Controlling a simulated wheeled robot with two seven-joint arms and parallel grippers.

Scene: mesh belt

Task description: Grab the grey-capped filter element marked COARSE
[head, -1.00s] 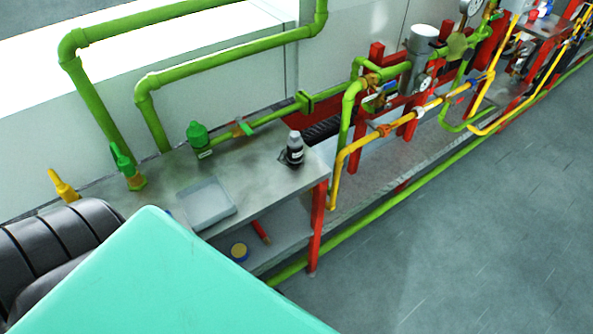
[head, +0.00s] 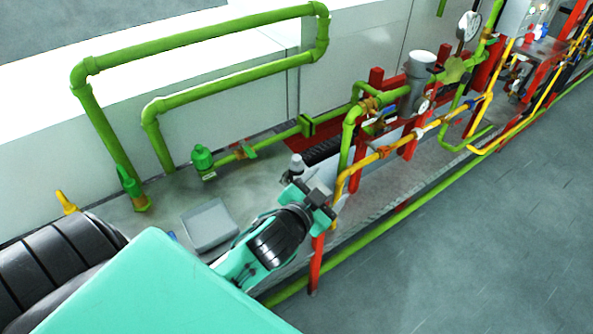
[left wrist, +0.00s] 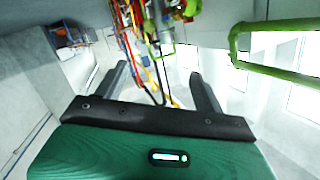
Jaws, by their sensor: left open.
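The grey-capped filter element (head: 297,163) stands upright near the right end of the metal bench. Its light grey cap shows in the head view, while much of its dark body is hidden behind my left gripper. Its label cannot be read. My left gripper (head: 320,192) is over the bench's right front corner, in front of and slightly right of the element in the picture. In the left wrist view its two fingers (left wrist: 160,88) are spread with nothing between them, and the element cannot be made out there. My right gripper is not in view.
A shallow grey tray (head: 209,226) lies left of my left arm. Green pipes (head: 222,90) run behind. Red posts and yellow pipes (head: 375,157) stand close on the right.

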